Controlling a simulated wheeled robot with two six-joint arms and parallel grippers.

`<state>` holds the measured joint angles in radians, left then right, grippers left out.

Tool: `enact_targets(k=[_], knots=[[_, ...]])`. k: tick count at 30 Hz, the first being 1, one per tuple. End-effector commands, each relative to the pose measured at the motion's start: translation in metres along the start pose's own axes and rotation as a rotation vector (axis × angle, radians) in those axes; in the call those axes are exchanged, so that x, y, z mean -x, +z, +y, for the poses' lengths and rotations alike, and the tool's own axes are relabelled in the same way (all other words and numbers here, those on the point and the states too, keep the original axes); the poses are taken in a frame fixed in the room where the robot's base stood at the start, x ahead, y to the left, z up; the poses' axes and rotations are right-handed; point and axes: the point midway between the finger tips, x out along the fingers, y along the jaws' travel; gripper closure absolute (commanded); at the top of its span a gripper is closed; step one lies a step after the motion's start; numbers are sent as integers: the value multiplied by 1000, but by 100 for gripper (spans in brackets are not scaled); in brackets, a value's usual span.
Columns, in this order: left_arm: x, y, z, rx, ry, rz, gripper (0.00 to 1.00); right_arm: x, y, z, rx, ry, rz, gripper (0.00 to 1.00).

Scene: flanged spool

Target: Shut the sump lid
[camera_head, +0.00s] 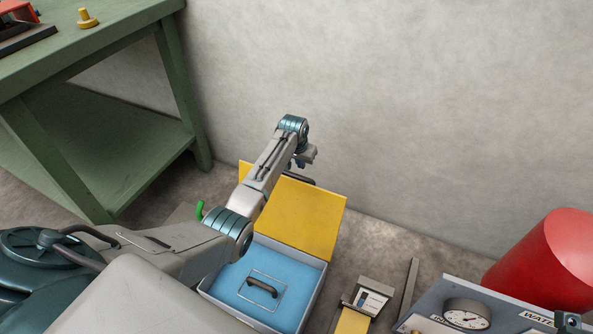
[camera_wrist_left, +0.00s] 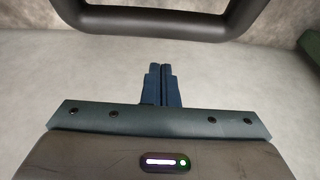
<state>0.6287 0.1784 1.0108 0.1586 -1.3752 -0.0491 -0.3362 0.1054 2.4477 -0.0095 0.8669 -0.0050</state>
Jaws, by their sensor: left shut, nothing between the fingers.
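The sump is a pale grey box (camera_head: 311,262) on the floor, with a blue surface (camera_head: 290,288) inside. Its yellow lid (camera_head: 303,216) stands open, tilted up on the wall side. My left gripper (camera_head: 306,160) is at the lid's upper edge, on its far side, partly hidden by my arm. A dark handle bar (camera_head: 299,179) shows just below it. In the left wrist view, the fingers (camera_wrist_left: 161,70) are together and empty. A dark bar (camera_wrist_left: 155,35) crosses the top of that view, apart from the fingertips. My right gripper is not in view.
A green workbench (camera_head: 85,150) stands at the left, with a yellow knob (camera_head: 87,18) on top. A red drum (camera_head: 550,262) and a grey gauge panel (camera_head: 495,305) are at the right. A bare wall (camera_head: 400,110) is behind the lid.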

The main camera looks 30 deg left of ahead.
Motion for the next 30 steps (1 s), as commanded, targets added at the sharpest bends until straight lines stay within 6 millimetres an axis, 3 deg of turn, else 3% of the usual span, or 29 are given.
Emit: enact_targets(k=[12,30], knots=[[12,29,0,0,0,0,100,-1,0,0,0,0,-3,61],[14,30,0,0,-1,7,100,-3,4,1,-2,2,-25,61]])
